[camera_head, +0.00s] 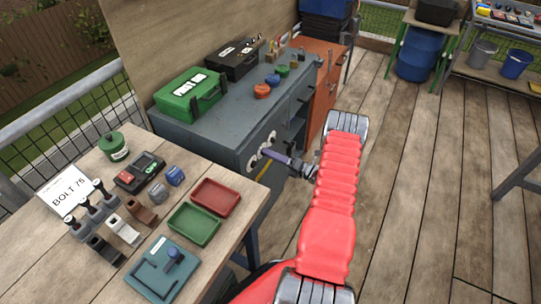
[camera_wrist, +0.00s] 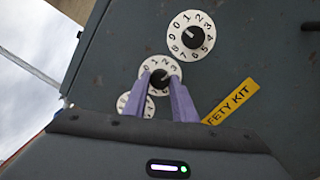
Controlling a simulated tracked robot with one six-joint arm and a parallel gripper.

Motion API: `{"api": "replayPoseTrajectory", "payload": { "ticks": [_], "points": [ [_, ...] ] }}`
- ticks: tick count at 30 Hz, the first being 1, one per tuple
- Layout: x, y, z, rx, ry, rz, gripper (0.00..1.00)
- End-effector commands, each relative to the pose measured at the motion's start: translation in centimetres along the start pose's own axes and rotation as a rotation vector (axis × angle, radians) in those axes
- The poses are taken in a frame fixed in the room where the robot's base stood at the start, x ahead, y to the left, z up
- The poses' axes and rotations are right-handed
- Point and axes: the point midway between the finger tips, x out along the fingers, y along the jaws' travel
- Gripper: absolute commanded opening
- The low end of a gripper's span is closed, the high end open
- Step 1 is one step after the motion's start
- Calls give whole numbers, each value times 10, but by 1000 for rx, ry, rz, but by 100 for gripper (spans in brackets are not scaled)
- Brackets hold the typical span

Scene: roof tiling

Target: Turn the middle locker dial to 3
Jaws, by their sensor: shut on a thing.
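Three white numbered dials with dark knobs sit in a slanting row on the grey locker front (camera_head: 228,146). In the wrist view, the middle dial (camera_wrist: 159,63) lies between the upper right dial (camera_wrist: 207,27) and the lower left dial (camera_wrist: 147,111). My gripper (camera_wrist: 161,78) has its purple fingers on both sides of the middle dial's knob and is shut on it. The digits 1, 2 and 3 show along its upper rim. The fingers hide much of the knob and lower rim, so I cannot tell its pointer's setting. The lower left dial is partly covered.
A yellow "FETY KIT" label (camera_wrist: 230,103) is on the locker front beside the dials. A green case (camera_head: 190,95) and black case (camera_head: 235,60) lie on the locker. A wooden table (camera_head: 115,190) with trays and tools stands in front. Open deck lies right.

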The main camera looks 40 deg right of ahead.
Motion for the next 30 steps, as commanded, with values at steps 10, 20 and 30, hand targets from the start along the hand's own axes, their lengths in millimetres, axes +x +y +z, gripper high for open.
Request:
{"api": "replayPoseTrajectory", "payload": {
  "ticks": [10, 20, 30],
  "points": [
    [-1, -3, 0, 19, -3, -10, 2],
    [-1, -2, 0, 17, -3, -7, 38],
    [-1, -1, 0, 16, -2, -4, 43]
  ]
}}
